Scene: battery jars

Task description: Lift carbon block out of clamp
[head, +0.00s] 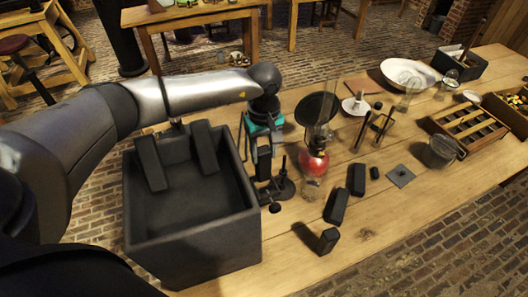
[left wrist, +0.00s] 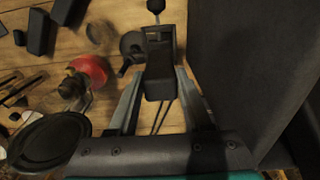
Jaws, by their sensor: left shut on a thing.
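My left gripper (head: 263,160) hangs fingers-down between the black box and the lamp. In the left wrist view its two grey fingers (left wrist: 160,92) are shut on the dark carbon block (left wrist: 160,82), one finger on each side. The black clamp (head: 275,188) stands on the table just below the gripper, with an upright screw and a round foot. In the left wrist view the clamp's round part (left wrist: 132,44) shows beside the block's far end. I cannot tell whether the block still touches the clamp. My right gripper is not in view.
A deep black box (head: 195,245) with two dark slabs leaning inside stands close left of the gripper. A red oil lamp (head: 313,162) and a dark round reflector (head: 318,108) stand close right. Several dark blocks, including one (head: 327,240), lie on the table near the front edge.

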